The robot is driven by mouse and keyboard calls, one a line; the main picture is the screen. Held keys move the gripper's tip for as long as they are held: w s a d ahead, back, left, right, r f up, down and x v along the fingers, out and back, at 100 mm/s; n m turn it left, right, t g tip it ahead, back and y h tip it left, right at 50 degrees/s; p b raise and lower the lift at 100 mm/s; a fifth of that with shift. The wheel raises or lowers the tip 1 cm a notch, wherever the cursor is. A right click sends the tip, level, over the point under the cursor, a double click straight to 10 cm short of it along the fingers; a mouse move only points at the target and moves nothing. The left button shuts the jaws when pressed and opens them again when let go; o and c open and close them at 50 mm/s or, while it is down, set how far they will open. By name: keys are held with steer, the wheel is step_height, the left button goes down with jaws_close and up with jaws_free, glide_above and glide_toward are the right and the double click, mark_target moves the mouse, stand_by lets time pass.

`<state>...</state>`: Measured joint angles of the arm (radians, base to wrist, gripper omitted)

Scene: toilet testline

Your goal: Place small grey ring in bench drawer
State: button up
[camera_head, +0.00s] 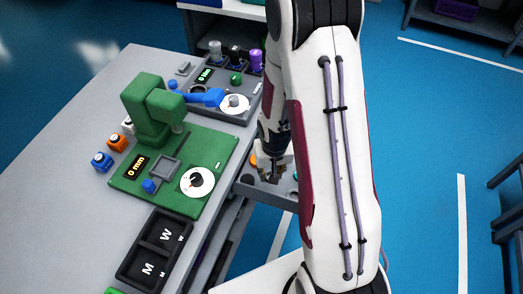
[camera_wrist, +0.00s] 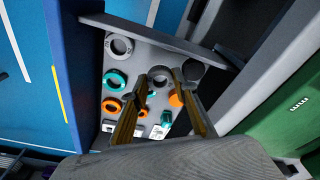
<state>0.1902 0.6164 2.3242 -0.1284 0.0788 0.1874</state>
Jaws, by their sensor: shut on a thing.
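My gripper (camera_head: 271,176) is low over the open bench drawer (camera_head: 262,193) at the bench's right side. In the wrist view, my gripper (camera_wrist: 163,78) has its two fingers closed on a small grey ring (camera_wrist: 158,71), which sits between the fingertips. The drawer (camera_wrist: 146,52) fills the space behind and below it. I cannot tell whether the held ring touches the drawer floor. In the head view the ring is too small to make out, and my arm hides part of the drawer.
The drawer holds a larger grey ring (camera_wrist: 119,46), a teal ring (camera_wrist: 116,79), orange rings (camera_wrist: 111,106) and a dark round part (camera_wrist: 194,70). A green measuring device (camera_head: 150,112) and a black tray (camera_head: 155,249) stand on the bench (camera_head: 75,215). Blue floor lies to the right.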

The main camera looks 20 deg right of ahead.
mark_target(270, 190)
steer(key=shift+a+f, duration=0.15)
steer(key=shift+f, duration=2.15)
steer(key=shift+f, duration=0.2)
steer(key=shift+f, duration=1.35)
steer(key=shift+f, duration=0.1)
steer(key=o, duration=0.8)
steer(key=shift+s+r, duration=0.15)
steer(key=shift+r, duration=0.9)
steer(key=shift+s+r, duration=0.1)
steer(key=shift+r, duration=0.9)
